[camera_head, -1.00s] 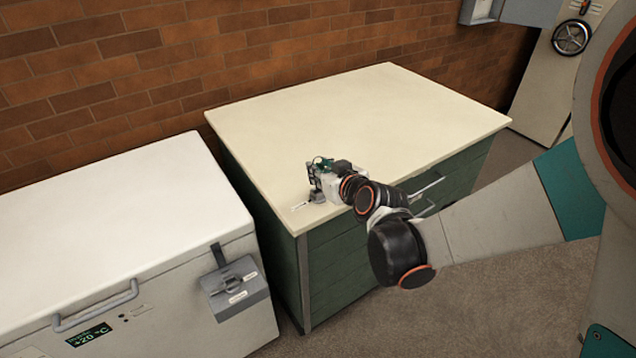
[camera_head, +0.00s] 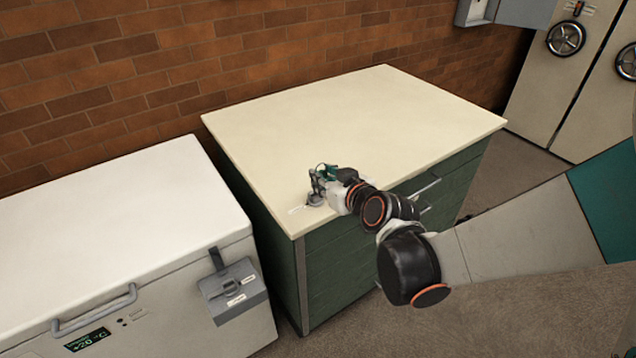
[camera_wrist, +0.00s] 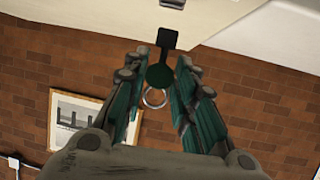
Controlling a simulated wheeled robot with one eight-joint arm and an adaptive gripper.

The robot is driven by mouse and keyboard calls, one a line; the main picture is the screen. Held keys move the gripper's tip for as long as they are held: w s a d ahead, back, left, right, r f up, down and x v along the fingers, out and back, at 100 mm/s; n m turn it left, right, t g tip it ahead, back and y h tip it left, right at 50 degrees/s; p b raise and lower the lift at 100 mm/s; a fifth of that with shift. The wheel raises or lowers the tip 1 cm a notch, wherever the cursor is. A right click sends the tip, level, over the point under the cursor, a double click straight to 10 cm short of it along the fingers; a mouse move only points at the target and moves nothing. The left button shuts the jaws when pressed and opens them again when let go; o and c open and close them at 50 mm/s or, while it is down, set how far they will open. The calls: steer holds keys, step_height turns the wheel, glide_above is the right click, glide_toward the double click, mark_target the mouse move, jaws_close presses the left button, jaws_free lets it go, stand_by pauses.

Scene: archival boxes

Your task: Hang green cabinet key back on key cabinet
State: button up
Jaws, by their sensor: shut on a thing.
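My gripper (camera_head: 318,184) is low over the near left corner of the cream worktop in the head view. In the wrist view, my gripper (camera_wrist: 160,68) is shut on a green key with a round dark green head (camera_wrist: 159,76). A dark flat part sticks out beyond the fingertips, and a metal ring (camera_wrist: 154,98) hangs between the fingers. The key cannot be made out clearly in the head view. A grey wall box (camera_head: 474,12) is cut off at the top right, with a panel beside it; I cannot tell whether it is the key cabinet.
The cream worktop (camera_head: 350,110) on a green drawer cabinet is mostly clear. A white chest freezer (camera_head: 120,230) stands at left. A pale handwheel cabinet (camera_head: 590,80) stands at right. A framed picture (camera_wrist: 75,122) shows in the wrist view.

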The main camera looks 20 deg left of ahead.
steer(key=f+p+v, duration=0.1)
steer(key=v, duration=0.7)
steer(key=shift+s, duration=0.25)
steer(key=shift+w, duration=0.2)
stand_by(0.9)
